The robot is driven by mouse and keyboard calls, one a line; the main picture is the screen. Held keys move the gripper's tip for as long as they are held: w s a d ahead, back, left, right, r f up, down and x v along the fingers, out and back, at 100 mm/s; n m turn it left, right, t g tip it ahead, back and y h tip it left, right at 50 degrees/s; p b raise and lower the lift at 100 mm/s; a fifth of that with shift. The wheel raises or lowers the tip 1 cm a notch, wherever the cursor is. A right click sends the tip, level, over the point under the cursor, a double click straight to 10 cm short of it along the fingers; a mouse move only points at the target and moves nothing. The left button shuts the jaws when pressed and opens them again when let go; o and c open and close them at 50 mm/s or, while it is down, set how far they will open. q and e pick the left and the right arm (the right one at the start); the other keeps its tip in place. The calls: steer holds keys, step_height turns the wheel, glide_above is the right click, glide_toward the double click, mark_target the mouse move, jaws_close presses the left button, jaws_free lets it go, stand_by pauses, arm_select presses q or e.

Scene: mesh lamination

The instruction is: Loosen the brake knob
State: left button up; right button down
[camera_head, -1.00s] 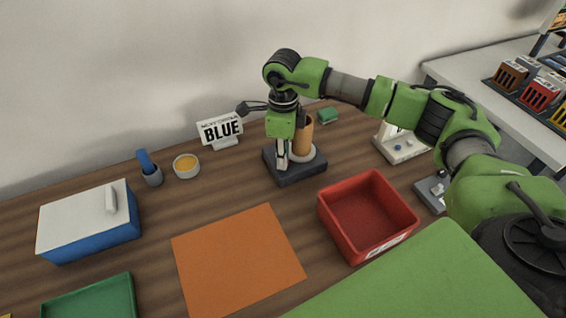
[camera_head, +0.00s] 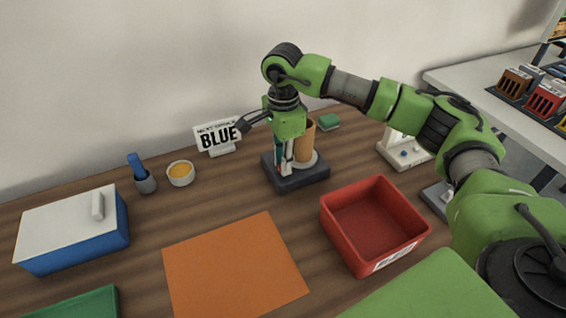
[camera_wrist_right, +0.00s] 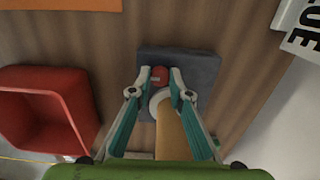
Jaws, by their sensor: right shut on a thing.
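The brake knob (camera_wrist_right: 159,74) is a small red piece at the front of a dark grey base (camera_wrist_right: 205,70) in the right wrist view. The base (camera_head: 300,182) also stands on the table in the head view, with a tan upright cylinder (camera_head: 305,143) on a pale round flange. My right gripper (camera_wrist_right: 160,78) points down with its fingertips on both sides of the knob, shut on it. In the head view the right gripper (camera_head: 284,168) is in front of the cylinder, and its fingers mostly hide the knob. My left gripper is not in view.
A red bin (camera_head: 343,237) is close by at the front right. An orange mat (camera_head: 235,265) lies in front.

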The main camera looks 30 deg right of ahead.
steer(key=shift+w+r, duration=0.1)
steer(key=shift+r, duration=0.05)
steer(key=c, duration=2)
jaws_free()
steer(key=shift+o, duration=0.6)
step_height(320, 180, up, 12)
